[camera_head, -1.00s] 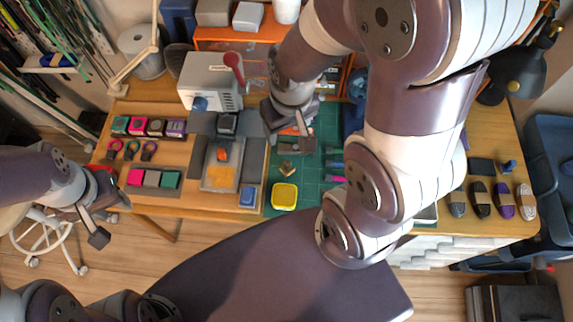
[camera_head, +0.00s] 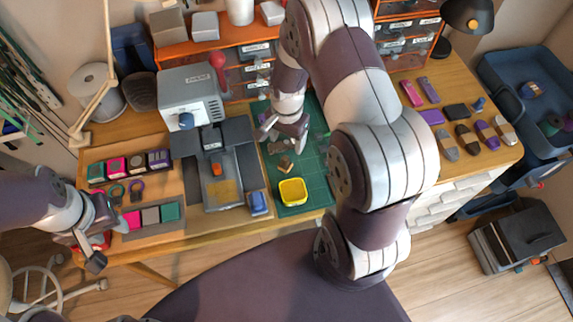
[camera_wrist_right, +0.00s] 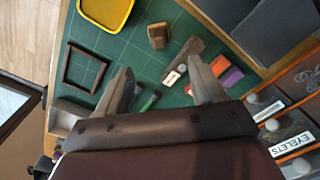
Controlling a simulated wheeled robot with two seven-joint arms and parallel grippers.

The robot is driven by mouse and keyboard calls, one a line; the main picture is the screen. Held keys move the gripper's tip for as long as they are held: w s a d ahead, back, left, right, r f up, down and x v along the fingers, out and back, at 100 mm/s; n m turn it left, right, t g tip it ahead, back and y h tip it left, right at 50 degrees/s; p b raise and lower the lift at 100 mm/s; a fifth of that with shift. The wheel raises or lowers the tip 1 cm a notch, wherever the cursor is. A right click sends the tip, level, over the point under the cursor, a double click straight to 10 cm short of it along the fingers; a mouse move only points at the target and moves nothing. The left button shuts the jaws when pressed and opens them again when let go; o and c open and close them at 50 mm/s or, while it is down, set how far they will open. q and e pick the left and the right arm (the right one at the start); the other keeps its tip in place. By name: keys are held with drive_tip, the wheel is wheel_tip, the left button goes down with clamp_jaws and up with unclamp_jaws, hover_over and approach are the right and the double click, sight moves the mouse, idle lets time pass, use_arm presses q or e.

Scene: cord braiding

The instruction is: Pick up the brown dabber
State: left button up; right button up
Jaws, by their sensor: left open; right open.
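A small brown block-like piece (camera_head: 285,163) lies on the green cutting mat (camera_head: 312,190); it also shows in the right wrist view (camera_wrist_right: 158,36). Beside it there lies a longer brown piece with a white label (camera_wrist_right: 190,58). I cannot tell for sure which is the brown dabber. My right gripper (camera_head: 284,138) is open and empty above the mat, with its fingers apart (camera_wrist_right: 160,80).
A yellow tray (camera_head: 293,192) stands on the mat. A grey machine (camera_head: 190,97) stands at the back left, with ink pads (camera_head: 137,166) before it. Orange drawers (camera_head: 405,40) stand behind. My right arm hides part of the table.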

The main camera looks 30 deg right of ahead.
sight(286, 156)
drive_tip(key=f, duration=1)
drive_tip(key=shift+s+a, duration=0.1)
drive_tip(key=shift+a, duration=0.15)
drive_tip(key=c, duration=1.2)
drive_tip(key=shift+r, duration=0.15)
drive_tip(key=shift+r, duration=0.35)
drive_tip(key=r, duration=0.3)
drive_tip(key=shift+s+d+r, duration=0.4)
drive_tip(key=s+d+r, duration=0.4)
drive_tip(key=s+d, duration=0.1)
drive_tip(key=s+d+r, duration=0.2)
drive_tip(key=shift+s+d+r, duration=0.15)
drive_tip(key=shift+s+d, duration=0.1)
